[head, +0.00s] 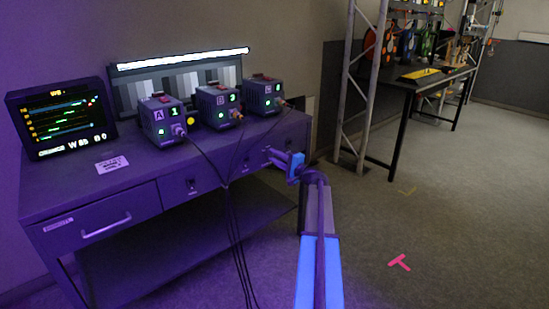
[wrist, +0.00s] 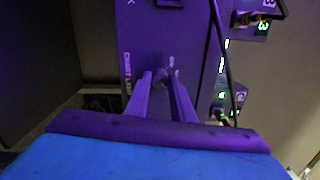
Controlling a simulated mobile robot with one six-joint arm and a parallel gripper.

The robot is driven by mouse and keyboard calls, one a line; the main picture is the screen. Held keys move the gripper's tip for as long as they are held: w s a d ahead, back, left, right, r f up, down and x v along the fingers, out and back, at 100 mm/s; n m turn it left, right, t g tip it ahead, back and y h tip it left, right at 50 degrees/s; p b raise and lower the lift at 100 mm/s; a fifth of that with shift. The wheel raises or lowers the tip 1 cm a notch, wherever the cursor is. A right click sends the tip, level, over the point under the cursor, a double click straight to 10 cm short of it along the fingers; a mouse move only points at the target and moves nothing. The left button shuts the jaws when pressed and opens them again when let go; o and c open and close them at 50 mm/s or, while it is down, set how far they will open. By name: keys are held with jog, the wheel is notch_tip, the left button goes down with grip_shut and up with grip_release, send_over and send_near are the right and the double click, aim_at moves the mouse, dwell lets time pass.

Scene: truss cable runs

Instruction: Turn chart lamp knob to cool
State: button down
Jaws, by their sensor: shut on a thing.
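The chart lamp knob (wrist: 161,74) is a small dark round knob on the purple-lit front panel of the desk (wrist: 195,45). Lettering reading "CHART LAMP" runs beside it; smaller position marks on its other side are too small to read. My gripper (wrist: 161,84) has its two fingers on either side of the knob, shut on it. In the head view my gripper (head: 273,153) reaches the right part of the desk front, and the knob is too small to make out. The knob's pointer direction cannot be told. The chart (head: 180,85) stands behind, under a bright white lamp strip (head: 180,57).
Several camera boxes (head: 160,118) stand on the desk, with black cables (head: 232,220) hanging down the front left of my gripper. A monitor (head: 60,117) is at the left. A truss (head: 362,85) and black table (head: 425,78) stand at right.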

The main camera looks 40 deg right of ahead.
jog(key=c, duration=1.5)
grip_release()
jog(key=shift+s, duration=0.1)
jog(key=s, duration=0.9)
jog(key=s+p, duration=0.1)
jog(key=s, duration=0.3)
jog(key=shift+s+a+f, duration=0.25)
jog(key=shift+s+f, duration=0.05)
jog(key=shift+f, duration=0.05)
